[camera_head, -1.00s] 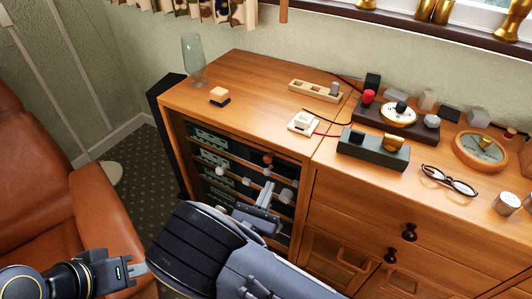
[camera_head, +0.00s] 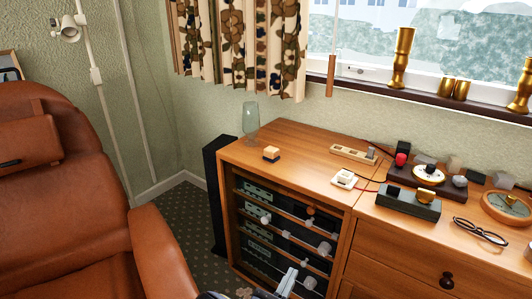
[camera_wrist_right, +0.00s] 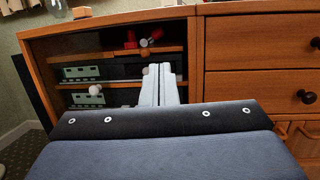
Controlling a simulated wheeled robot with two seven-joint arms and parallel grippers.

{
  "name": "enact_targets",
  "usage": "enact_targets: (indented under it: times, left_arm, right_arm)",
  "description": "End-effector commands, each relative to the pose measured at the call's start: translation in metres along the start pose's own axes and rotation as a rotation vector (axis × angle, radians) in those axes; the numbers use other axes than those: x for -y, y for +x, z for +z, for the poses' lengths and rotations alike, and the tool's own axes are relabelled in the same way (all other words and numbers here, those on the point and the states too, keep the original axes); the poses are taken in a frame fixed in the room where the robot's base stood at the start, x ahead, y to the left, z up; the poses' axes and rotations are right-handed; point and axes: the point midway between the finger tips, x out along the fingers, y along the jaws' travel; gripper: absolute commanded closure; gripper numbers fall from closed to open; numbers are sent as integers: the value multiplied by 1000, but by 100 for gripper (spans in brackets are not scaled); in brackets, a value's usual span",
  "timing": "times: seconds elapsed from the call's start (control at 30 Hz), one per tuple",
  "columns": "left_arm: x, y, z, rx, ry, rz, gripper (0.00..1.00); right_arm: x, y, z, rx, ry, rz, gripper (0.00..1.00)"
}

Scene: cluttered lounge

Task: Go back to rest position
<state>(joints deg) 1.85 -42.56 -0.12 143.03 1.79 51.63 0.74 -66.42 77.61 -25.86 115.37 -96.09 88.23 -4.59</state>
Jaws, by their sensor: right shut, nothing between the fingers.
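My right gripper (camera_head: 289,278) shows at the bottom edge of the head view, in front of the open shelves of the wooden cabinet (camera_head: 345,215). In the right wrist view its two pale fingers (camera_wrist_right: 160,74) are together with nothing between them. They point toward the shelf area, and I cannot tell the exact gap to it. My left gripper is outside both views.
A brown leather armchair (camera_head: 70,220) stands at left, with dark carpet (camera_head: 185,220) between it and the cabinet. The cabinet top holds a glass vase (camera_head: 250,122), a small block (camera_head: 271,153), glasses (camera_head: 480,232) and several gadgets. A tall black speaker (camera_head: 216,190) flanks the cabinet.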

Motion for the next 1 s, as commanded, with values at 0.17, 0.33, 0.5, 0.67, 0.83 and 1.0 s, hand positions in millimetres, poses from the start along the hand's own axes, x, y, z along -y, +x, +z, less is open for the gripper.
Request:
enact_targets:
  times: [0.17, 0.33, 0.5, 0.67, 0.83, 1.0]
  left_arm:
    - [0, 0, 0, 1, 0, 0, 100]
    - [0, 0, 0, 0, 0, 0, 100]
    - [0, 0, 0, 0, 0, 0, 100]
    - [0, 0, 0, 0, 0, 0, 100]
    - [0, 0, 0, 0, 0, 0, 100]
    - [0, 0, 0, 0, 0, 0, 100]
  right_arm:
    - [20, 10, 2, -54, 38, -97, 100]
    - [42, 18, 3, -114, 81, -204, 100]
    - [76, 26, 4, -201, 149, -362, 100]
    - [117, 28, 4, -314, 249, -569, 100]
    - [175, 17, 4, -480, 428, -888, 100]
    - [228, -17, 9, -677, 718, -1287, 100]
